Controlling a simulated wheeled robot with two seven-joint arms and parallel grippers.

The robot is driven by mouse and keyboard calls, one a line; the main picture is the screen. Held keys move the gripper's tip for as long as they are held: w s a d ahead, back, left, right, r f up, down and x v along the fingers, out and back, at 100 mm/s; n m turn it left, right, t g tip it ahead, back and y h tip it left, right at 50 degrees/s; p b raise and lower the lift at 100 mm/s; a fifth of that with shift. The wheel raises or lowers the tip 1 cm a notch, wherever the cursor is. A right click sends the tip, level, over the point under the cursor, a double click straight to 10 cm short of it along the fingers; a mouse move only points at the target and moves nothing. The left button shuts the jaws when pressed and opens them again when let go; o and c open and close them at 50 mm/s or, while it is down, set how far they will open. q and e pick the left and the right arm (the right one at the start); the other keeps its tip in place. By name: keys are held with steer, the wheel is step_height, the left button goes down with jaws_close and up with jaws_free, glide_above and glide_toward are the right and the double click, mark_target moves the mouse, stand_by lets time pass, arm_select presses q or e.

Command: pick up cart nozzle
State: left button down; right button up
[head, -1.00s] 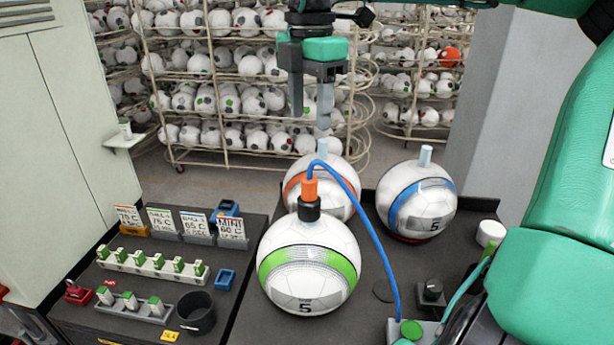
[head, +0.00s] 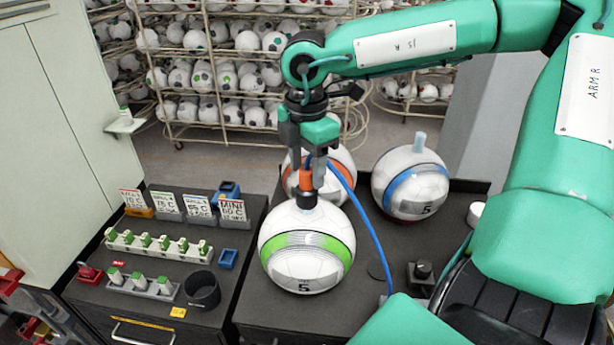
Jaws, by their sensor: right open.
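The cart nozzle (head: 306,182) is an orange piece with a black collar and a blue hose. It stands upright on top of the white ball with the green band (head: 306,250). My right gripper (head: 307,174) points down with its fingers at the nozzle, one on each side as seen here. The jaws are open, and I cannot tell whether a finger touches it. The blue hose (head: 367,220) runs from the nozzle down to the right. My left gripper is not in view.
A ball with an orange band (head: 342,168) stands close behind, and one with a blue band (head: 412,182) to the right. Racks, labels and a black cup (head: 203,290) are at the left of the dark worktop. Ball-filled wire racks (head: 225,75) stand behind.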

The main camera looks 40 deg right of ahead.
steer(key=shift+f, duration=0.85)
steer(key=c, duration=1.1)
steer(key=shift+r, duration=0.15)
